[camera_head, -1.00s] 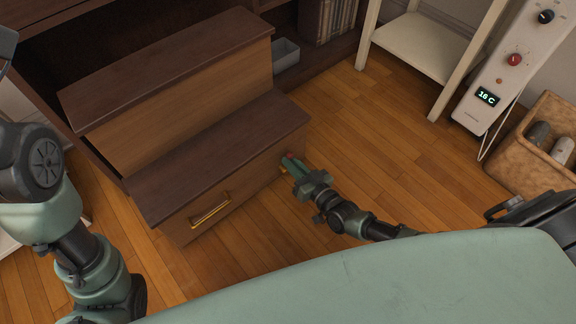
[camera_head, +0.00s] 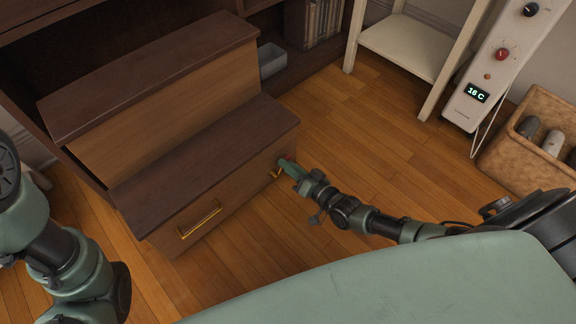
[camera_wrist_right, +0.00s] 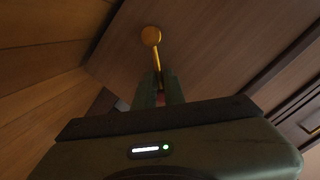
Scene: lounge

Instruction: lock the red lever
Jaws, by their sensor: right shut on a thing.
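The red lever has a brass round pivot and shaft (camera_wrist_right: 151,38) and a red grip end (camera_wrist_right: 160,99). In the head view its brass part (camera_head: 276,173) shows on the right end of the front panel of the wooden step unit (camera_head: 240,185). My right gripper (camera_head: 287,167) is at this lever, with its fingers closed around the red end. In the wrist view the gripper (camera_wrist_right: 159,92) hides most of the red, and the shaft runs from between the fingers up to the pivot. My left arm shows at the left edge, but its gripper is out of view.
A brass drawer handle (camera_head: 199,219) sticks out left of the lever. A white side table (camera_head: 405,48), a heater panel with a display (camera_head: 477,94) and a tan basket (camera_head: 530,140) stand at the right. Wood floor (camera_head: 365,135) between them is clear.

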